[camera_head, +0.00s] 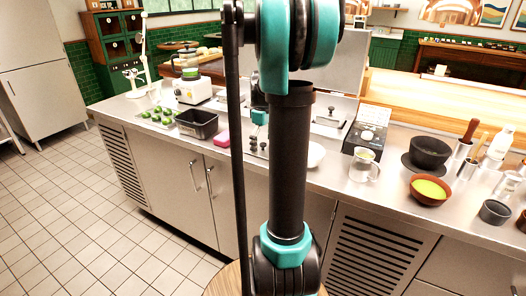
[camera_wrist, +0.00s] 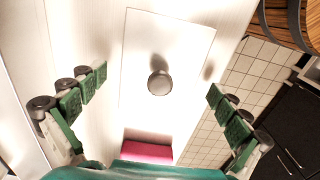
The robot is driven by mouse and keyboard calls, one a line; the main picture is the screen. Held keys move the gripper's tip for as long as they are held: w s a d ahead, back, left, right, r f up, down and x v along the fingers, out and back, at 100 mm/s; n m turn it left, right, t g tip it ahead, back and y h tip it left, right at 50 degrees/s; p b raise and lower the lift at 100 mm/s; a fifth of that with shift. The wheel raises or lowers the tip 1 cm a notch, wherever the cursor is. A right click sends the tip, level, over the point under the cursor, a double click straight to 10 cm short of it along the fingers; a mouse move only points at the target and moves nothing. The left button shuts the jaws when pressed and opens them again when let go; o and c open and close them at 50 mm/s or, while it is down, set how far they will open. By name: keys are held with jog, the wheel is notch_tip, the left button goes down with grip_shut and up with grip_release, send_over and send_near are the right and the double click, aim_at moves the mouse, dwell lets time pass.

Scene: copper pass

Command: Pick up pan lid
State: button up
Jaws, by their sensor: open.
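In the wrist view, a pale rectangular pan lid (camera_wrist: 185,40) lies below my gripper (camera_wrist: 158,83). Its round metal knob (camera_wrist: 159,85) sits between the two green fingers, with clear space on both sides. The fingers are spread wide and hold nothing. In the head view, my arm hides most of my gripper (camera_head: 259,117) and the counter beneath it, so I cannot make out this lid clearly there. A flat metal lid with a dark knob (camera_head: 331,121) shows on the counter to the right of my arm; I cannot tell if it is the same one.
A pink sponge (camera_wrist: 147,147) lies beside the lid; it also shows in the head view (camera_head: 221,140). A black bin (camera_head: 197,124) and green items (camera_head: 158,117) stand to the left. A scale (camera_head: 366,133), jug (camera_head: 364,166) and bowls (camera_head: 430,190) stand to the right.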

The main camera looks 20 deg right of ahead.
jog(key=c, duration=1.5)
